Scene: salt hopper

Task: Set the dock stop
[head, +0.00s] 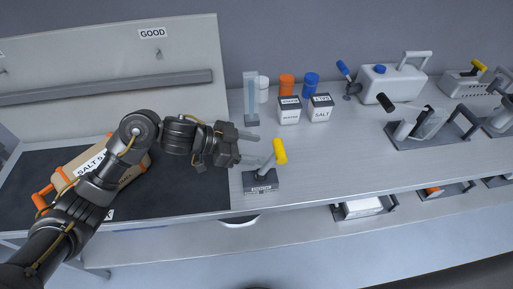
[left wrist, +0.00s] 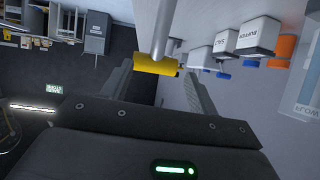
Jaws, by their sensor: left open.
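The dock stop is a lever with a yellow grip (head: 279,151) on a dark labelled base (head: 260,181) at the front edge of the grey bench. Its metal rod tilts up to the right in the head view. My left gripper (head: 258,147) is open beside the lever, its fingers pointing toward it. In the left wrist view the yellow grip (left wrist: 154,66) lies ahead, between the two spread fingers (left wrist: 160,88), and neither finger visibly touches it. My right gripper is not in view.
White boxes labelled SALT (head: 320,109) and BUFFER (head: 289,112) stand behind the lever, near orange (head: 287,85) and blue (head: 311,82) containers and a clear column (head: 251,98). Bench space right of the lever is clear.

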